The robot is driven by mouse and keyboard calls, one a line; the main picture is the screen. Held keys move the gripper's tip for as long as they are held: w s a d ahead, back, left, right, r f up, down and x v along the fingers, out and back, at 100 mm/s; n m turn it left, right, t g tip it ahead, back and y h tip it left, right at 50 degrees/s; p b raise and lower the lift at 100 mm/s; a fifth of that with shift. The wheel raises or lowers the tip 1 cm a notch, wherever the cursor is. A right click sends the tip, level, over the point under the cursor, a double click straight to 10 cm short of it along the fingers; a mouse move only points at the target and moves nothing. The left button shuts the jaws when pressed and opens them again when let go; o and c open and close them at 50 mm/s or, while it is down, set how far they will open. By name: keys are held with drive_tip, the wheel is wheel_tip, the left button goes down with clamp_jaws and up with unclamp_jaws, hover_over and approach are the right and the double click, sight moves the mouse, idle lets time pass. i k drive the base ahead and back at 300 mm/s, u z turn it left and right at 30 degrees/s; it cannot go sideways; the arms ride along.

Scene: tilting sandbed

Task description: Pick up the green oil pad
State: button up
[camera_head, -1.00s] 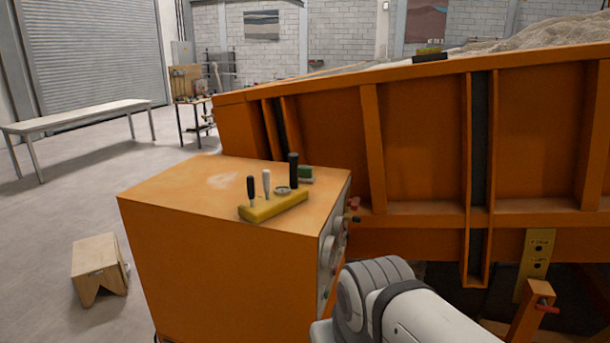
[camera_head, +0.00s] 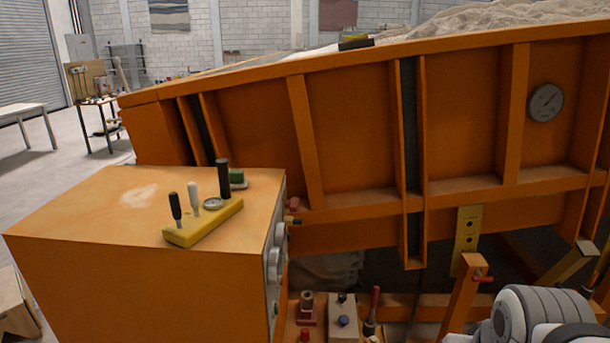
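A small green pad (camera_head: 237,176) sits on top of the orange control box (camera_head: 90,215), near its back right corner. It is partly hidden behind the black upright handle (camera_head: 222,165) at the back end of the yellow tool block (camera_head: 190,236). My gripper is not in view. Only a grey-white part of my arm shows at the lower right, well apart from the pad.
The large orange sandbed (camera_head: 350,120) rises behind the box, with a gauge (camera_head: 546,102) on its side. Below it are a red-handled lever (camera_head: 482,279) and small red and black fittings. A wooden stool (camera_head: 16,305) stands at the lower left.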

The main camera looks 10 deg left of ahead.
sight(238, 181)
drive_tip(key=z, duration=1.4)
drive_tip(key=k, duration=1.85)
drive_tip(key=u, duration=1.7)
drive_tip(key=i, duration=1.1)
